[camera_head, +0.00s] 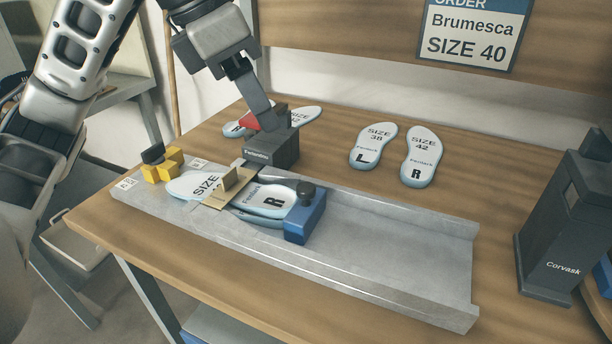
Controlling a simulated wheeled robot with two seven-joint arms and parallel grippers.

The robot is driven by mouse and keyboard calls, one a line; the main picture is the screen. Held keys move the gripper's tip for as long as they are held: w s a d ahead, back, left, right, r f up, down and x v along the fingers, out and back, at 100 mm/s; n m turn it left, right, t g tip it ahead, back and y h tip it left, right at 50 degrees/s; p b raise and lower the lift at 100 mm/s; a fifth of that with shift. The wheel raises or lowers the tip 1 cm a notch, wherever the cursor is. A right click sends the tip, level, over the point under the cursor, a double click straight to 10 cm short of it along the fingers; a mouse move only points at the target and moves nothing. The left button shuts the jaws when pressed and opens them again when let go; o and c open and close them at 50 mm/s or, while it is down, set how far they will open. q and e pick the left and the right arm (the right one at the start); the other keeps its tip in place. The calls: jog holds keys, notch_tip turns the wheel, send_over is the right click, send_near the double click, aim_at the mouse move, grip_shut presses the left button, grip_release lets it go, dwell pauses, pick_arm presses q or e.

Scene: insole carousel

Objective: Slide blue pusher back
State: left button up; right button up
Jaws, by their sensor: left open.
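The blue pusher (304,220) with a black knob sits in the grey metal channel (400,255), about midway along it. It stands against the right end of a white insole marked R (262,198). A brass plate (231,187) stands at the left of this insole, over another insole marked SIZE (196,186). My left gripper (240,72) is open, pointing down, above and behind the pusher, at the top of a grey lever on a dark block. I cannot tell whether it touches the lever. My right gripper is not in view.
The dark block (272,150) stands behind the channel beside the brass plate. A yellow stop (164,168) is at the channel's left end. A dark Corvask unit (570,230) stands at right. The channel right of the pusher is empty.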

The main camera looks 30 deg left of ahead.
aim_at(305, 187)
pick_arm(q)
jog(key=b+x, duration=0.1)
jog(key=x, duration=1.3)
jog(key=shift+d+f+b, duration=0.1)
jog(key=shift+d+b, duration=0.1)
jog(key=shift+b, duration=0.1)
